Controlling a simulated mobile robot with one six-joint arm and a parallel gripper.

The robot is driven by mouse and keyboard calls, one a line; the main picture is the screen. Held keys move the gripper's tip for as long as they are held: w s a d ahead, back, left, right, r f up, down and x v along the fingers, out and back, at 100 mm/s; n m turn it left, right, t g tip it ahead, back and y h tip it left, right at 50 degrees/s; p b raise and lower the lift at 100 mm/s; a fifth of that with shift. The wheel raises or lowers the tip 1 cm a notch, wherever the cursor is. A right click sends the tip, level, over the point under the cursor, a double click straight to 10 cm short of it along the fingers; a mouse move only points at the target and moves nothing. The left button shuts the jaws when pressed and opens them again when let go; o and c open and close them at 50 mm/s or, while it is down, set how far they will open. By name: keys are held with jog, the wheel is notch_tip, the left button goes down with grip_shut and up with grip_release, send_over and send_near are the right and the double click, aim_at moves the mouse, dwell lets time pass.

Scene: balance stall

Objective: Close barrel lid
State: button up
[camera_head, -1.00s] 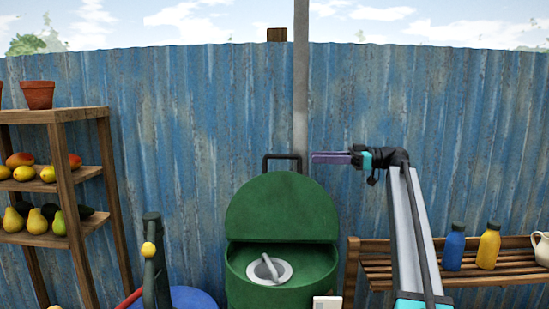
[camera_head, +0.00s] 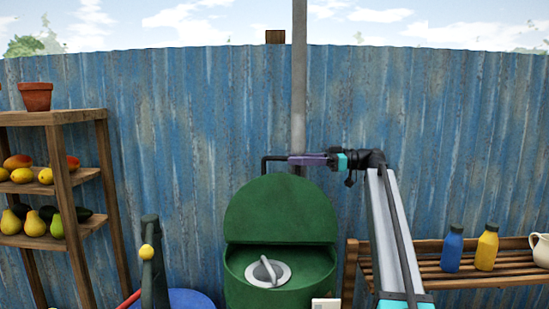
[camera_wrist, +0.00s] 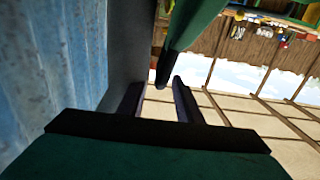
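The green barrel (camera_head: 232,275) stands in the middle of the head view. Its round green lid (camera_head: 282,210) is raised upright at the back, leaving the barrel open; it also shows edge-on in the wrist view (camera_wrist: 192,25). A black lid handle (camera_head: 264,168) rises behind the lid's top edge, its right part hidden by my gripper. My gripper (camera_head: 294,160) points left at the handle's height, above the lid. In the wrist view its two fingers (camera_wrist: 157,95) are apart, with a dark handle end (camera_wrist: 163,76) near their tips. I cannot tell whether they touch it.
A grey pole (camera_head: 299,80) and a blue corrugated wall (camera_head: 180,120) stand close behind. A round white piece with a grey bar (camera_head: 265,271) lies inside the barrel. A fruit shelf (camera_head: 60,116) is at left, a wooden bench with bottles (camera_head: 480,265) at right.

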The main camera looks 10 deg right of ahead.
aim_at(269, 158)
jog(key=p+x, duration=0.2)
jog(key=x, duration=0.3)
jog(key=shift+a+r, duration=0.15)
jog(key=shift+a, duration=0.25)
jog(key=shift+w+a, duration=0.2)
jog(key=shift+a, duration=0.4)
jog(key=shift+a, duration=0.1)
grip_shut()
